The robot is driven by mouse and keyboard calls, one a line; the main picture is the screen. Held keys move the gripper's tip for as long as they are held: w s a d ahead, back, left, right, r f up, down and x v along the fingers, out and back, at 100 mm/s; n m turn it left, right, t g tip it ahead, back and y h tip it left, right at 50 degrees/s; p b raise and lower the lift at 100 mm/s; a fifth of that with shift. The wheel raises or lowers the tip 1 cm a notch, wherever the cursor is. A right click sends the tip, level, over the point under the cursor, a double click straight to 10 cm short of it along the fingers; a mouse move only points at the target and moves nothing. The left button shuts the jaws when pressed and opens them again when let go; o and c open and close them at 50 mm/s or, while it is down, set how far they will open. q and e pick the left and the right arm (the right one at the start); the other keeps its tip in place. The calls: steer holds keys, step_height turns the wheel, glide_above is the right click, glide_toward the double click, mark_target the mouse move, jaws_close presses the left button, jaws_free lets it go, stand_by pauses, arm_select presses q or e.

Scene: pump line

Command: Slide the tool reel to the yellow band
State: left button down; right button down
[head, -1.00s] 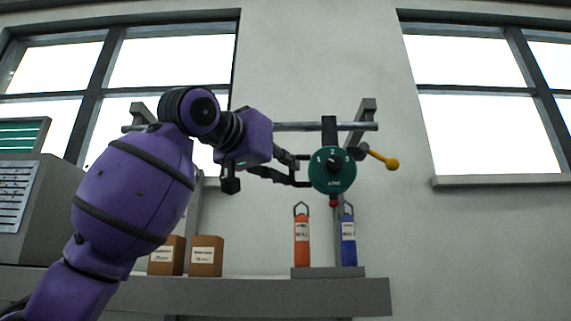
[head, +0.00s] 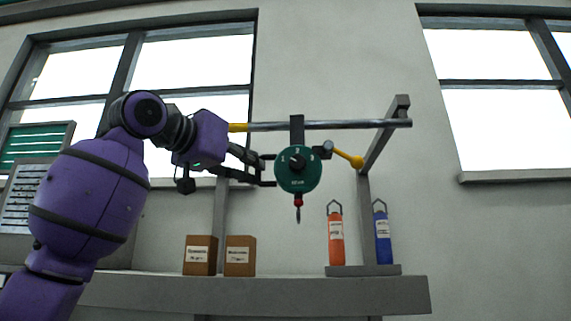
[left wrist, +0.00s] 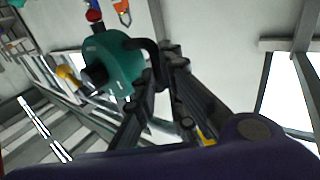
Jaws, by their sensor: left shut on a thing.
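The tool reel (head: 297,172), a round green body with a dial marked 1, 2, 3, hangs from a metal rail (head: 345,125). A red piece and a hook hang below it. The yellow band (head: 238,128) is on the rail, left of the reel and above my left gripper, with bare rail between. My left gripper (head: 268,170) is shut at the reel's left side. In the left wrist view, the green reel (left wrist: 118,68) has a black side handle (left wrist: 150,55) between my fingers (left wrist: 155,85). My right gripper is out of view.
A yellow-tipped lever (head: 350,159) sticks out right of the reel. A bracket (head: 385,130) holds the rail's right end. Below, an orange bottle (head: 336,240), a blue bottle (head: 383,240) and two cartons (head: 200,255) stand on the bench (head: 270,293).

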arm_select(q)
steer(key=a, duration=1.5)
steer(key=shift+a, duration=0.25)
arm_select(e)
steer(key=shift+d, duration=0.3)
arm_select(q)
steer(key=c, duration=1.8)
jaws_free()
steer(key=shift+s+a, duration=0.1)
steer(key=shift+c, duration=0.2)
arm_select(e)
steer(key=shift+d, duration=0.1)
arm_select(q)
steer(key=v, duration=1.2)
